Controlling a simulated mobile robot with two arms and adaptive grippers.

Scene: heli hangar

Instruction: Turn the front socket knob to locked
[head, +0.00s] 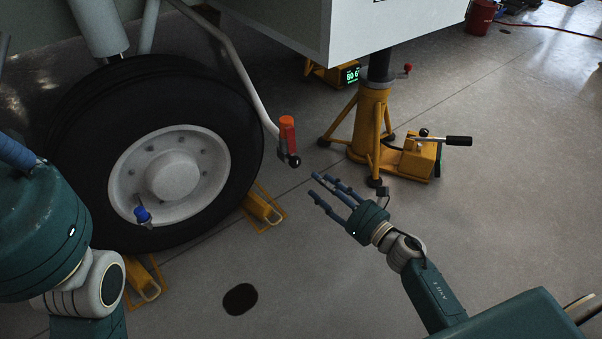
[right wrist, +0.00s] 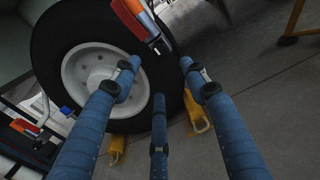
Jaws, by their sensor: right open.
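An orange-red socket (head: 288,133) with a black knob (head: 294,160) sits at the lower end of a pale tube, right of the wheel. I take it as the front socket knob; its lettering is unreadable. In the right wrist view the orange socket (right wrist: 132,14) and its knob (right wrist: 160,46) show at the top, beyond the fingers. My right gripper (head: 324,187) is open and empty, apart from the knob, below and right of it. It also shows in the right wrist view (right wrist: 158,80). My left gripper (head: 18,153) is cut off at the left edge; its fingertips are hidden.
The big wheel (head: 225,130) stands left of the socket, with yellow chocks (head: 262,208) at its foot and a blue fitting (head: 142,214) on its rim. A yellow jack (head: 372,120) stands to the right. Another red-orange part (right wrist: 25,127) shows far left. The foreground floor is open.

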